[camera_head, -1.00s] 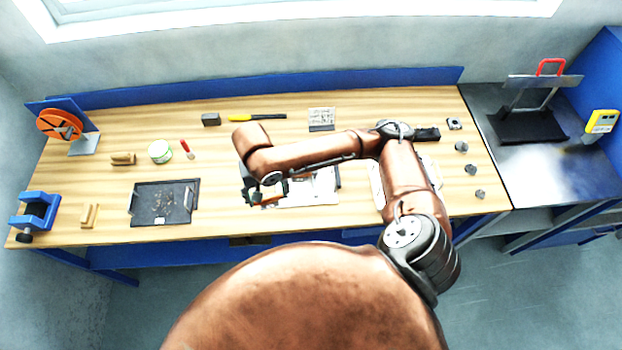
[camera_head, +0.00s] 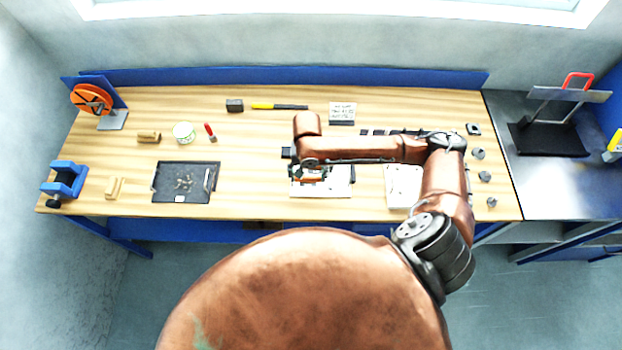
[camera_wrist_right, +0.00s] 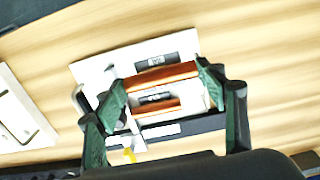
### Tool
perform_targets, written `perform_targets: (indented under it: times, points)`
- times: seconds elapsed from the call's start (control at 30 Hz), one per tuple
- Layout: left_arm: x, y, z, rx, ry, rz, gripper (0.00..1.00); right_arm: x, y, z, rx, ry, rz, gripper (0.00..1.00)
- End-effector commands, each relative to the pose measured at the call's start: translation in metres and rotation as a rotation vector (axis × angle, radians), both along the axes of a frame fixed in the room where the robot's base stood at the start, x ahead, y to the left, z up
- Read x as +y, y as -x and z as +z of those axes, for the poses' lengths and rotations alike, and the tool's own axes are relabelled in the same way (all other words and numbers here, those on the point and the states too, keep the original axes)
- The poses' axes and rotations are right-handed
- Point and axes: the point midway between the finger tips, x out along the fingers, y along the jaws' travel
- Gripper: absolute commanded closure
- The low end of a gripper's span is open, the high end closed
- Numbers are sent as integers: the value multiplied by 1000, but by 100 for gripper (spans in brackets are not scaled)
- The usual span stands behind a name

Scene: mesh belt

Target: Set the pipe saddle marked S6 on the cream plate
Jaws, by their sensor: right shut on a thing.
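My right gripper (camera_head: 311,173) is over a pale plate (camera_head: 335,188) on the bench. In the right wrist view, its two green fingers (camera_wrist_right: 163,94) are shut on a copper-coloured piece, which I take as the pipe saddle (camera_wrist_right: 165,76). A small dark label shows between its copper bands, but its marking is too blurred to read. The pale plate (camera_wrist_right: 98,75) lies below and carries a dark label. I cannot tell whether the saddle touches the plate. Another whitish plate (camera_head: 403,190) lies to the right. My left gripper is not in view.
A dark tray (camera_head: 165,168) with small parts lies left of the pale plate. Several grey pieces (camera_head: 485,177) stand near the right edge. Bare wood separates the tray and plate.

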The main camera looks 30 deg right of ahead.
Motion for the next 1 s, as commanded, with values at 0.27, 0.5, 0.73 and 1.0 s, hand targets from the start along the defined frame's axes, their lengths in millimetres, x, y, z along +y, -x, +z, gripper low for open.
perform_targets:
  times: [0.27, 0.5, 0.73, 1.0]
  points:
    - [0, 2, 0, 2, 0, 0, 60, -14, -2, -17, 2, 2, -1, 65]
    - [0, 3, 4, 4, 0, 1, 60, -13, -3, -46, 0, 1, 1, 65]
    - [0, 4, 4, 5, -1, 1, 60, -13, -3, -46, 0, 0, 1, 65]
    - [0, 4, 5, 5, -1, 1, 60, -13, -3, -49, 0, 0, 1, 28]
